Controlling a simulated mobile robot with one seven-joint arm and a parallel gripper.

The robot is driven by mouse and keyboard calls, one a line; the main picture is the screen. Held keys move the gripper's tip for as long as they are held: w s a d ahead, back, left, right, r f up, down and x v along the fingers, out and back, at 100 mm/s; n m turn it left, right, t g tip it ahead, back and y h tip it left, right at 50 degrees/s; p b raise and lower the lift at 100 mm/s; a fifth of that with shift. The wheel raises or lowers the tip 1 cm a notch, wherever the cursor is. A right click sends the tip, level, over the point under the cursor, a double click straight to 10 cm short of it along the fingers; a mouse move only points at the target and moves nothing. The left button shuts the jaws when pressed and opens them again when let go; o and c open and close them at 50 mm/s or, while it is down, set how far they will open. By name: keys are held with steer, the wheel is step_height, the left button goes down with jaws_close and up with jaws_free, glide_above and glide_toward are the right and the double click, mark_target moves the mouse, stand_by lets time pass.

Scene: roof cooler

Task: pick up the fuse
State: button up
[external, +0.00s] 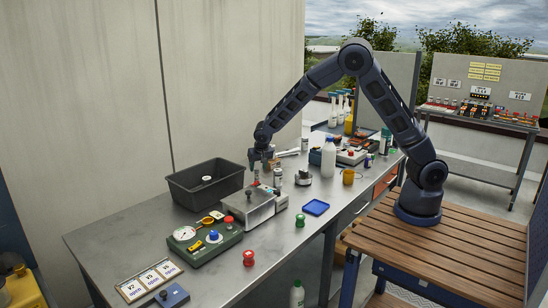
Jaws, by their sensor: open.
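My gripper (261,166) is at the end of the arm, pointing down above the workbench (290,242). It is open, and I see nothing held in it. It hangs just above and behind a silver metal box (248,208). A small upright object with a red part (257,177) is right below the fingers; whether they touch it I cannot tell. I cannot make out for certain which small thing is the fuse. A silver cylinder (277,177) stands just right of the gripper.
A black open bin (206,188) stands left of the gripper. A green gauge panel (202,240) is in front of it. A white bottle (328,160) stands to the right.

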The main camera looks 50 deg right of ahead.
mark_target(256, 174)
steer(key=shift+x, duration=3.25)
steer(key=shift+a, duration=0.15)
jaws_close()
steer(key=shift+r, duration=0.15)
